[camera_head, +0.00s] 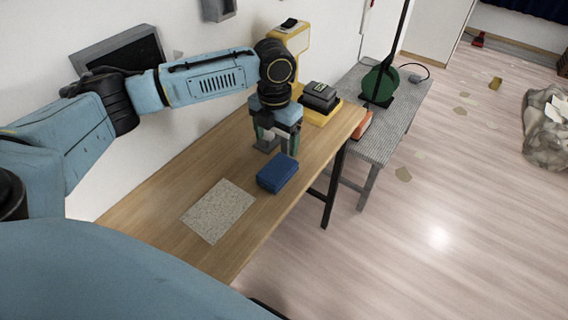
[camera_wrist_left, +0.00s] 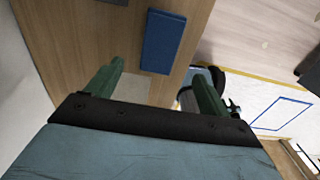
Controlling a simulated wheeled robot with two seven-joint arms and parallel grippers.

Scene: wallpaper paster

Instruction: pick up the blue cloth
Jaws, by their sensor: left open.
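The blue cloth (camera_head: 277,174) is a folded dark blue block lying on the wooden table (camera_head: 150,225). In the left wrist view the cloth (camera_wrist_left: 162,42) lies beyond the fingers, between their lines. My left gripper (camera_head: 280,148) is just behind the cloth in the head view, with its fingers apart and pointing down. In the left wrist view its two green fingers (camera_wrist_left: 155,95) are spread wide with nothing between them. The gripper looks apart from the cloth; its exact height is hard to tell. My right gripper is not in view.
A speckled sheet (camera_head: 218,210) lies on the table in front of the cloth. A yellow tool (camera_head: 290,45) and a black and yellow device (camera_head: 320,98) stand behind the gripper. A grey bench (camera_head: 395,125) holds a green reel (camera_head: 379,84). A wall runs along the table's left.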

